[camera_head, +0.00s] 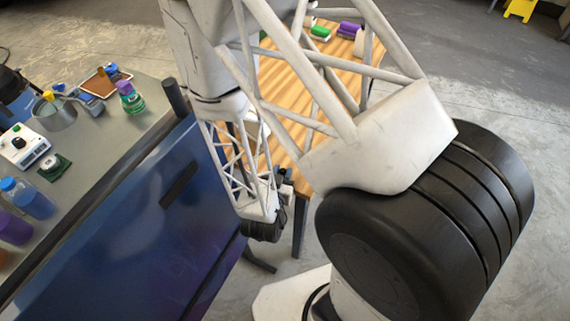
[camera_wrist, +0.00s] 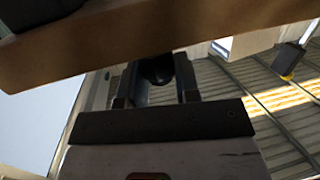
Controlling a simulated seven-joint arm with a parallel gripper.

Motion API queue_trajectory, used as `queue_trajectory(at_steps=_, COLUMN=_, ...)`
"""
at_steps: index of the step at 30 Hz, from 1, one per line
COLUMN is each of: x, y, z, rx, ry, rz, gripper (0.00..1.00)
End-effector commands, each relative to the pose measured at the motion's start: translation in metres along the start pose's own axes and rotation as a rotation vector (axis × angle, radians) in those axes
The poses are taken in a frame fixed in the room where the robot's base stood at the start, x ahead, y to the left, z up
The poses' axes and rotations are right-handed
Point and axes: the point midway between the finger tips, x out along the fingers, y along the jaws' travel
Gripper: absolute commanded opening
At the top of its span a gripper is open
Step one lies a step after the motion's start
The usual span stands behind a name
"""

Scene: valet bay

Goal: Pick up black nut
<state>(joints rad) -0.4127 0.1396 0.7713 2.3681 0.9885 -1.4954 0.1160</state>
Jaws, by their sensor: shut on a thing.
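In the wrist view, my gripper (camera_wrist: 155,82) is shut on a small, dark rounded thing, which I take to be the black nut (camera_wrist: 157,68). It sits between the two fingers, and its shape is hard to make out in shadow. In the head view, the end of my arm is low beside the edge of the wooden table (camera_head: 284,78), and the nut cannot be made out there.
In the wrist view, a thick brown edge (camera_wrist: 200,32) crosses close above the fingertips. In the head view, a blue cabinet with a grey top (camera_head: 118,150) stands at left, carrying bottles, a metal pot (camera_head: 55,113) and a white device (camera_head: 22,146).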

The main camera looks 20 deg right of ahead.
Motion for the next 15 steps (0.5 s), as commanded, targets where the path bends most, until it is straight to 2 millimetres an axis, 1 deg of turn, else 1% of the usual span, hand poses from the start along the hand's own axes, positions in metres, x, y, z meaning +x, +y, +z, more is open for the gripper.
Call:
queue_trajectory(at_steps=3, x=-0.013, y=0.000, z=0.002, rx=-0.001, ry=0.000, rz=-0.003, gripper=0.06)
queue_trajectory(at_steps=15, x=-0.051, y=-0.001, z=0.008, rx=-0.001, ry=0.000, rz=-0.004, gripper=0.06)
